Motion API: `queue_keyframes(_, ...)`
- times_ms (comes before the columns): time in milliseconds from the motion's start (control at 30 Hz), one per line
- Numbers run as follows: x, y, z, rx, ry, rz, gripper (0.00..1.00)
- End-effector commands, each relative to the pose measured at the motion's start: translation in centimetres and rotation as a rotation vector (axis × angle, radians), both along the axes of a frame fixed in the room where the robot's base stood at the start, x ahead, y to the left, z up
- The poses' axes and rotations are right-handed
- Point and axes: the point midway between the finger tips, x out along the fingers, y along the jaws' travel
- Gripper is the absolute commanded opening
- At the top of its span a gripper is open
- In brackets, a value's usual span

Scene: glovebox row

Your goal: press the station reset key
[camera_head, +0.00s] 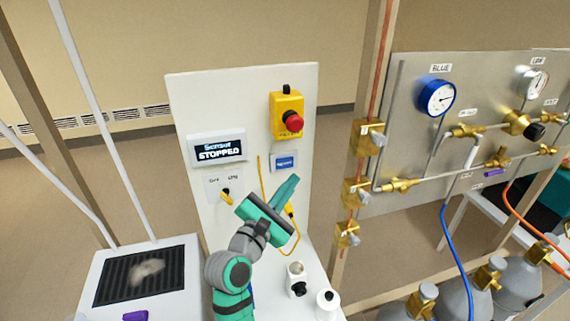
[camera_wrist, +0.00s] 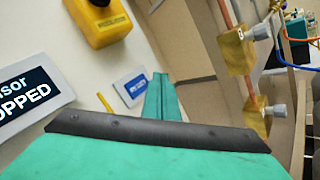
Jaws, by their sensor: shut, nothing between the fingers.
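My gripper (camera_head: 288,186) is shut and empty, its teal fingers together, tilted up in front of the white upright panel (camera_head: 185,101). That plate (camera_head: 285,162) is on the panel under a yellow box (camera_head: 286,103) with a red mushroom button (camera_head: 293,122). No lettering that names the reset key is readable. The gap between fingertips and panel is hard to judge. A display (camera_head: 219,150) reads "Sensor STOPPED".
A yellow cord (camera_head: 298,240) hangs near my gripper. A small socket plate (camera_head: 222,183) is left of it. Brass valves (camera_head: 367,137) on a copper pipe and a gauge panel are to the right. A black grille (camera_head: 120,284) lies lower left.

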Motion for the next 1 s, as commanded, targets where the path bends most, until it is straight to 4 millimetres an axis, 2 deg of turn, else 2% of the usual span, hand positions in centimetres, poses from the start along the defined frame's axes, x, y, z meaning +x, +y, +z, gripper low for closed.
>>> queue_keyframes(200,2.4,0.8,0.1,0.0,-0.002,0.0,0.0)
queue_keyframes(400,3.6,1.2,0.0,0.001,0.0,0.0,0.0)
queue_keyframes(1000,3.9,1.3,0.0,0.001,-0.001,0.001,0.0)
